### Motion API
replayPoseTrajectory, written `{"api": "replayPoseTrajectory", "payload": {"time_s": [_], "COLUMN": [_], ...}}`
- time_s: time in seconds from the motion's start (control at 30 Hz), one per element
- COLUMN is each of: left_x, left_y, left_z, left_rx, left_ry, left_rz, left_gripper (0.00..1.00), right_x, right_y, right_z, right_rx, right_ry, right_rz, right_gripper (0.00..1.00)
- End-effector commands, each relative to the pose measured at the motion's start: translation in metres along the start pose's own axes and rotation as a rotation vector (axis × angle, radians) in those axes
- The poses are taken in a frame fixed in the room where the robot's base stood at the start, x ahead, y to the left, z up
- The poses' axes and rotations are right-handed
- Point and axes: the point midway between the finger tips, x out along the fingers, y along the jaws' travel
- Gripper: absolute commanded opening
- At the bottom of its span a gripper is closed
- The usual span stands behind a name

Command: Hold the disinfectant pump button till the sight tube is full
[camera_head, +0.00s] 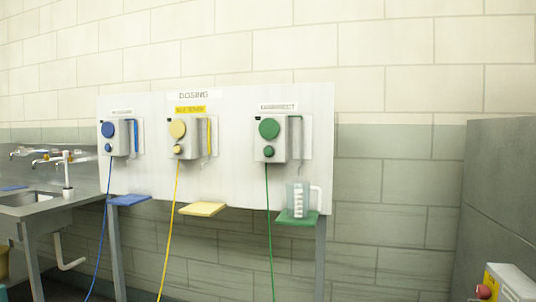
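The disinfectant pump (265,145) is a grey box on the white dosing board, under a label that reads like "DISINFECT". It has a large green disc (269,128) and a smaller green round knob (268,152) below; I cannot tell which is the button. A narrow upright tube with green on it (298,138) runs at the pump's right side; its fill level is too small to read. A clear jug (312,197) with white markings stands on the green shelf (291,219) below. Neither of my grippers is in view.
A yellow pump (178,150) and a blue pump (108,152) hang to the left, with a yellow shelf (203,209) and blue shelf (130,200). Hoses hang below. A sink (20,199) stands far left; a yellow-grey box with a red button (483,291) is lower right.

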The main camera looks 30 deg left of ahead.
Motion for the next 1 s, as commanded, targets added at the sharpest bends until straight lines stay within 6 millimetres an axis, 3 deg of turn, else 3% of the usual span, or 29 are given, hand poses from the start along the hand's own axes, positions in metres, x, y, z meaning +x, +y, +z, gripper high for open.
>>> {"api": "replayPoseTrajectory", "payload": {"time_s": [0.37, 0.57, 1.0], "left_x": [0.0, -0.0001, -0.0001], "left_y": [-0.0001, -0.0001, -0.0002], "left_z": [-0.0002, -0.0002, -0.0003], "left_rx": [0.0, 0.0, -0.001], "left_ry": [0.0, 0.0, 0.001], "left_rz": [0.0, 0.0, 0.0], "left_gripper": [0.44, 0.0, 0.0], "right_x": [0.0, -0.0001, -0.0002], "right_y": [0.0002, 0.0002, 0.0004], "right_z": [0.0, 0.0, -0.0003], "right_rx": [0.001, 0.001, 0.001], "right_ry": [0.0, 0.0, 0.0], "right_rz": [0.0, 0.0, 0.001], "right_gripper": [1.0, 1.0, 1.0]}}
